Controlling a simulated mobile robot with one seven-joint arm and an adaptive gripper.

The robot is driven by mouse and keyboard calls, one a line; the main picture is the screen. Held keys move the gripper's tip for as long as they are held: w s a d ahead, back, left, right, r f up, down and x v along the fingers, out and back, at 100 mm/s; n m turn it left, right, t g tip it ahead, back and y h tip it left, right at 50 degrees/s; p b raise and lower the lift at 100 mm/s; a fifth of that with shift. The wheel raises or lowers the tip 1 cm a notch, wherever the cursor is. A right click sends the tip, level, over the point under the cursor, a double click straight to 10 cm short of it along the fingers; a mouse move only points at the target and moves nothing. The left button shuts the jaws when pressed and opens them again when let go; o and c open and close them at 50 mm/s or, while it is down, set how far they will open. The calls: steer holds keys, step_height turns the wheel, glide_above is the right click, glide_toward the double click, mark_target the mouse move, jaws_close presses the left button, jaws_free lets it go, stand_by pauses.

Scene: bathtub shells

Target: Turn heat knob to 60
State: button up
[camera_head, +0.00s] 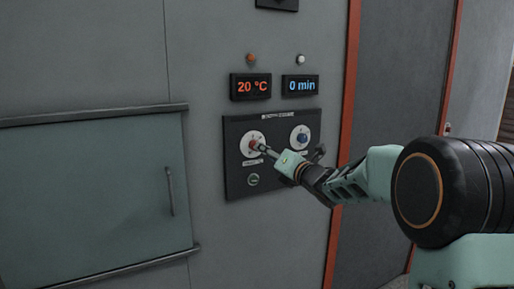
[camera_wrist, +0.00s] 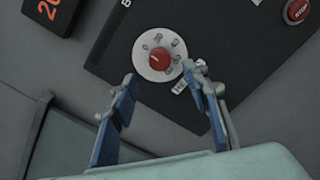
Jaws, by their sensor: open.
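The heat knob is a small red knob (camera_head: 253,144) on a white round dial at the left of the black control panel (camera_head: 235,185). In the wrist view the red knob (camera_wrist: 159,59) sits in the dial's middle, ahead of and between my fingers. My gripper (camera_wrist: 163,85) is open, its two blue-padded fingers apart with nothing between them. In the head view my gripper (camera_head: 262,148) reaches the dial from the right and partly covers it. The temperature display (camera_head: 251,86) above reads 20 °C. Whether a finger touches the knob I cannot tell.
A blue knob (camera_head: 302,138) on a second dial is just right, under a display (camera_head: 300,85) reading 0 min. A green button (camera_head: 253,180) sits below. A door with a handle (camera_head: 170,190) is at the left. An orange-red frame edge (camera_head: 345,100) stands at the right.

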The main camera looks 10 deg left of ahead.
steer(key=p+x, duration=0.1)
steer(key=x, duration=0.6)
steer(key=shift+w+a, duration=0.1)
steer(key=shift+c, duration=0.7)
steer(key=c, duration=1)
